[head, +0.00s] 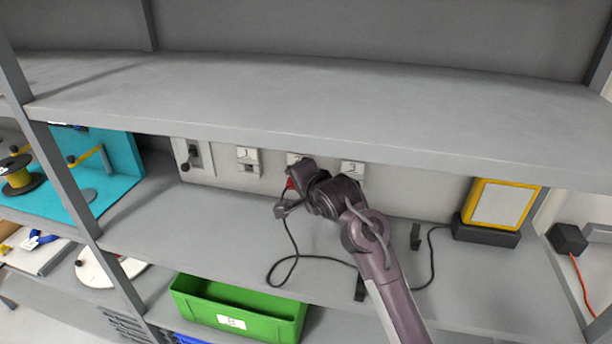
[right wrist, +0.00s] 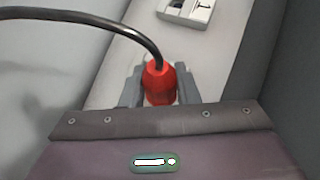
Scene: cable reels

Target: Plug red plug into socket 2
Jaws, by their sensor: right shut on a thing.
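The red plug (head: 290,184) is held by my right gripper (head: 287,193) near the back wall of the middle shelf. In the right wrist view the red plug (right wrist: 159,84) sits between the two grey fingers, with its black cable bending away to the left. Socket 2 (head: 293,158) is on the back wall just above the plug, partly hidden by my gripper. Socket 1 (head: 247,156) is to its left and socket 3 (head: 352,168) to its right. A white socket plate (right wrist: 187,10) shows at the top of the right wrist view, apart from the plug. My left gripper is not in view.
The black cable (head: 283,260) loops over the shelf. A yellow-framed lamp (head: 503,204) stands at right. A switch plate (head: 194,157) is left of the sockets. The upper shelf (head: 300,95) overhangs closely. A green bin (head: 250,309) sits below.

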